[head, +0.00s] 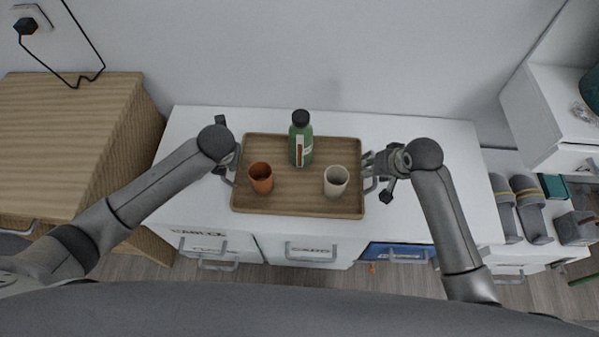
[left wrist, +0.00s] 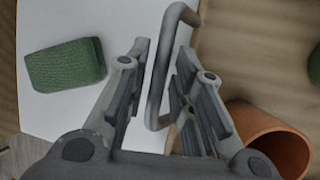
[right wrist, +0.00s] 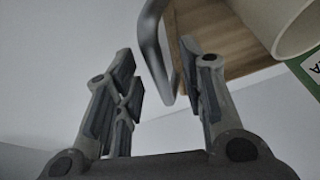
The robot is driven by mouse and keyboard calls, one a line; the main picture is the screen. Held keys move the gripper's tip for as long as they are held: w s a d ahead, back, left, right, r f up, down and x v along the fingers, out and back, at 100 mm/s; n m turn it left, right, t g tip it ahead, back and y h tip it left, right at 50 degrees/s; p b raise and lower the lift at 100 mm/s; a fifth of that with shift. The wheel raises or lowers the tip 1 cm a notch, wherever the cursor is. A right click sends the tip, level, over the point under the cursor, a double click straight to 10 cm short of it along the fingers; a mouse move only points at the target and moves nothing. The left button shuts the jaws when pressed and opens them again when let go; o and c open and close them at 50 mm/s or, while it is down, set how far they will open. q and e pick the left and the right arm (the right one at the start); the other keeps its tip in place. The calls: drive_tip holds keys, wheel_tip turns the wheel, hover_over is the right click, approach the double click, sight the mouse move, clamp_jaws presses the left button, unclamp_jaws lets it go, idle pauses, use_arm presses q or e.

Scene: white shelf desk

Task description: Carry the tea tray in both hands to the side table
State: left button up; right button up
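The wooden tea tray (head: 300,208) rests on the white desk, with a green bottle (head: 301,145), an orange cup (head: 261,178) and a cream cup (head: 336,181) standing on it. My left gripper (head: 230,166) is at the tray's left handle. In the left wrist view its fingers (left wrist: 162,52) are open on either side of the grey handle (left wrist: 157,85). My right gripper (head: 372,170) is at the right handle. In the right wrist view its fingers (right wrist: 156,55) are open, with the handle (right wrist: 150,45) between them.
A wooden cabinet (head: 60,140) stands left of the white desk (head: 420,125). A green block (left wrist: 66,65) lies on the desk beside my left gripper. Slippers (head: 530,208) and small items lie on a low white unit at right.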

use_arm(q)
drive_tip(key=shift+w+a+f, duration=0.1)
drive_tip(key=shift+w+f, duration=0.1)
drive_tip(key=shift+f, duration=0.3)
use_arm(e)
drive_tip(key=shift+w+a+f, duration=0.1)
drive_tip(key=shift+w+f, duration=0.15)
drive_tip(key=shift+f, duration=0.25)
use_arm(q)
clamp_jaws()
use_arm(e)
drive_tip(key=c, duration=0.6)
clamp_jaws()
use_arm(q)
drive_tip(key=shift+w+r, duration=0.1)
drive_tip(key=shift+r, duration=0.05)
use_arm(e)
drive_tip(key=shift+r, duration=0.15)
